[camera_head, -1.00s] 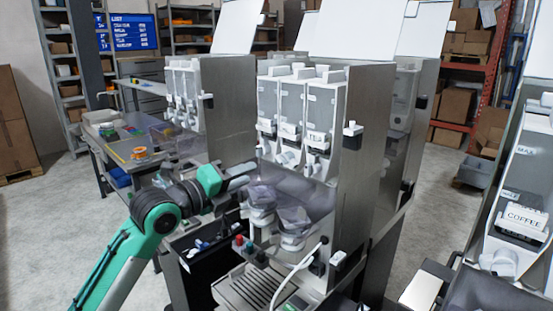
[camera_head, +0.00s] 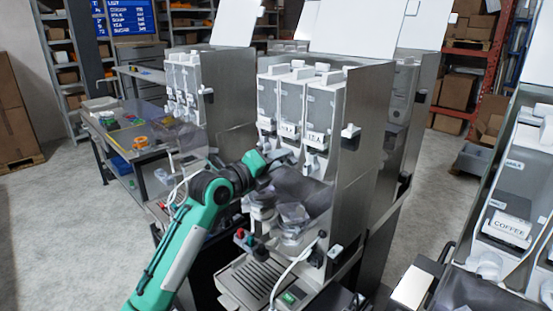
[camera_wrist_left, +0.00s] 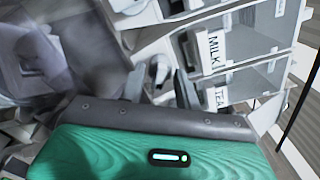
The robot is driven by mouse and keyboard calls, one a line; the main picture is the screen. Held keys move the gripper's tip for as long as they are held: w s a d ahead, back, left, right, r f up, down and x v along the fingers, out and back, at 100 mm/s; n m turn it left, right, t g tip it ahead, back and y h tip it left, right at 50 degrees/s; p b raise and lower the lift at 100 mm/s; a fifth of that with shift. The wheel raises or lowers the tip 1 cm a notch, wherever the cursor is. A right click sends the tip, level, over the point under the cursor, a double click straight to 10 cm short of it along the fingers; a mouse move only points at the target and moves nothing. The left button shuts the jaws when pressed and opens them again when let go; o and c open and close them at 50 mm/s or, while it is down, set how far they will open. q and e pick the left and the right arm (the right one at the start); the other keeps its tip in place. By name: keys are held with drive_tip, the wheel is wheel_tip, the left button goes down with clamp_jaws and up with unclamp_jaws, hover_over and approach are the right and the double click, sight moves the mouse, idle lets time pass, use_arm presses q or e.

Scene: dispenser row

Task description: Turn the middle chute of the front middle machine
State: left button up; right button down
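The front middle machine (camera_head: 362,125) has three grey canisters side by side. Its middle canister is labelled MILK (camera_head: 287,130) and the one to its right TEA (camera_head: 316,138). My left gripper (camera_head: 281,158) is up at the front of the machine, just below the MILK label, and hides most of the middle chute. In the left wrist view a pale chute (camera_wrist_left: 158,70) lies between the two dark fingers of my left gripper (camera_wrist_left: 160,88). The fingers look apart, and I cannot tell whether they touch the chute. My right gripper is not in view.
Below the chutes is a clear hood (camera_head: 298,188) with cloudy-looking bowls. A drip tray (camera_head: 252,285) and a white hose (camera_head: 290,268) are lower down. Another machine (camera_head: 225,100) stands at left, and one with a COFFEE label (camera_head: 511,226) at right.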

use_arm(q)
drive_tip(key=c, duration=0.6)
drive_tip(key=shift+c, duration=0.2)
